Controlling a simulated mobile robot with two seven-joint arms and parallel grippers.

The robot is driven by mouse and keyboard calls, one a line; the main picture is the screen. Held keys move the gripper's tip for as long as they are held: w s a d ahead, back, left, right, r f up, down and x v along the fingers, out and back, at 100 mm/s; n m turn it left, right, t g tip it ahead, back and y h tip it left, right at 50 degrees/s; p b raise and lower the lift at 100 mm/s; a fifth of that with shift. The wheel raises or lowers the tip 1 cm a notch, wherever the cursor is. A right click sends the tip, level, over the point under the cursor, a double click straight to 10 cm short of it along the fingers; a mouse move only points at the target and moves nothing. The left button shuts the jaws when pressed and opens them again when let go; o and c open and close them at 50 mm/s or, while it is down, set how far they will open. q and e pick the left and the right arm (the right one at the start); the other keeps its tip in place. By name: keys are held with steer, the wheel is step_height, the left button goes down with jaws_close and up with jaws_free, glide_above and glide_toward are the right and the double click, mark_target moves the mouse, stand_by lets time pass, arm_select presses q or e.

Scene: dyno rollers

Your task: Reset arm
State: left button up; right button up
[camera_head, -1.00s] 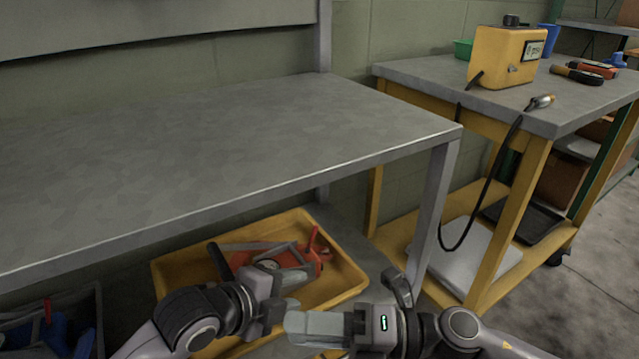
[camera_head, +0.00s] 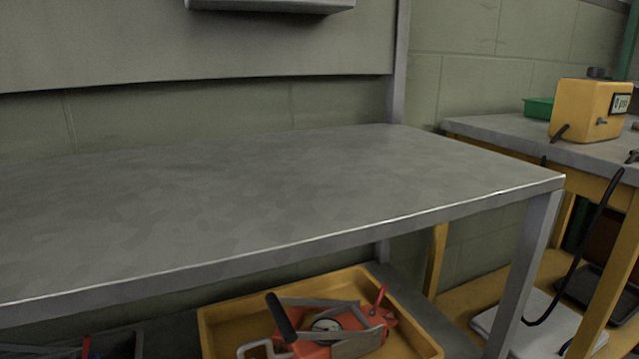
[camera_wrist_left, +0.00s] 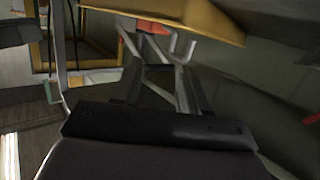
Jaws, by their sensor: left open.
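Neither of my arms can be made out in the head view. My left gripper (camera_wrist_left: 164,85) shows in the left wrist view, with its two dark fingers apart. Nothing is clearly held between them. Light metal bars lie behind the fingers, and I cannot tell how far off they are. My right gripper is not in view.
A bare grey workbench (camera_head: 250,195) fills the middle. Below it, a yellow tray (camera_head: 225,318) holds a red and grey tool (camera_head: 350,325). A dark bin (camera_head: 125,343) is at lower left. A yellow cart (camera_head: 490,128) at right carries a yellow box (camera_head: 585,110) and a green bin (camera_head: 538,107).

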arm_select(q)
steer(key=s+a+r+n+g+y+p, duration=0.1)
steer(key=a+r+p, duration=0.3)
steer(key=p, duration=1.5)
steer(key=s+a+r+g+y+p, duration=0.2)
steer(key=r+p, duration=1)
steer(key=p, duration=0.7)
steer(key=shift+s+a+n+g+y, duration=0.35)
steer(key=shift+s+a+y, duration=0.2)
steer(key=shift+a, duration=0.5)
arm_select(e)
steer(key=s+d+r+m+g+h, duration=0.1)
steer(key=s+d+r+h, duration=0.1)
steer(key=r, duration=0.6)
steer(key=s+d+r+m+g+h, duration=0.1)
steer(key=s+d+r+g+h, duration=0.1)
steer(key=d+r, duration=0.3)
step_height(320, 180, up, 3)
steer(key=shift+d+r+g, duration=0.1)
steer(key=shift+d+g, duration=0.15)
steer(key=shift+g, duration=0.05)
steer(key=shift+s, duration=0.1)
